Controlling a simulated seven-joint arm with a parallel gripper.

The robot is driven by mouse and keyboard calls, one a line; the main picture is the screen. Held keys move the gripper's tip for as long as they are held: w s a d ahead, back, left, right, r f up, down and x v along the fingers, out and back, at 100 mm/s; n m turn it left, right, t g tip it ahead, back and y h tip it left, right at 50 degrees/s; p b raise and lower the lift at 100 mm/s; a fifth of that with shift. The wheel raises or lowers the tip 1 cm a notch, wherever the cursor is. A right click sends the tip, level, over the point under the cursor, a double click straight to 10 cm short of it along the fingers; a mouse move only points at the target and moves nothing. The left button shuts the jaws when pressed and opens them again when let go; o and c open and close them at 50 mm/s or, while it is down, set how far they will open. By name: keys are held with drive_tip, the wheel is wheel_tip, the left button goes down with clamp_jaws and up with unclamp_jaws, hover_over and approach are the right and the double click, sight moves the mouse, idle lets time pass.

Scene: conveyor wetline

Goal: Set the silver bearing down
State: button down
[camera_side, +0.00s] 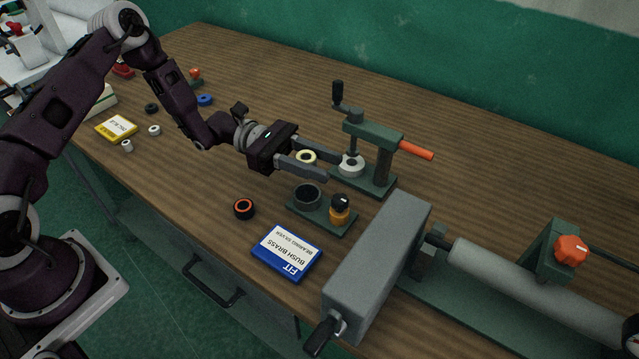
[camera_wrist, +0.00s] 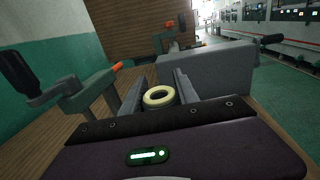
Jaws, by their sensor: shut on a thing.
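The silver bearing shows as a ring with a pale cream face and dark hole (camera_side: 306,157), also seen in the wrist view (camera_wrist: 158,97); it is the only ring between my fingers. My gripper (camera_side: 333,168) reaches right, its two long fingers on either side of this ring, close in toward the palm. In the wrist view, the fingers (camera_wrist: 159,80) flank it closely. The fingertips point toward the green press (camera_side: 376,150). A grey-white ring (camera_side: 351,165) sits under the press's ram, just past the tips. The ring's underside is hidden.
A green fixture (camera_side: 321,226) holds a dark cup (camera_side: 307,195) and an orange-and-black piece (camera_side: 340,208). A blue label card (camera_side: 287,252) and a black-red ring (camera_side: 243,208) lie nearby. A grey box-shaped machine (camera_side: 378,262) stands at right.

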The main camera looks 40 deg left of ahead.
drive_tip(key=shift+a+r+n+t, duration=0.4)
drive_tip(key=shift+a+r+t, duration=0.3)
drive_tip(key=shift+a+r, duration=0.3)
drive_tip(key=s+a+n+t+y, duration=0.2)
drive_tip(key=a+n+t, duration=0.15)
drive_tip(key=a, duration=0.35)
drive_tip(key=s+a+n+t+y, duration=0.2)
drive_tip(key=a+t, duration=0.2)
drive_tip(key=a, duration=0.3)
drive_tip(key=w+d+m+g+h, duration=0.2)
drive_tip(key=d+m+g, duration=0.15)
drive_tip(key=d, duration=0.45)
drive_tip(key=w+d+m+g+h, duration=0.25)
drive_tip(key=d+g, duration=0.25)
drive_tip(key=d, duration=0.3)
drive_tip(key=shift+y, duration=0.25)
drive_tip(key=f, duration=0.9)
drive_tip(key=shift+s+f, duration=0.25)
drive_tip(key=shift+f, duration=0.1)
drive_tip(key=shift+f, duration=0.1)
drive_tip(key=c, duration=0.9)
unclamp_jaws()
drive_tip(key=shift+f, duration=0.1)
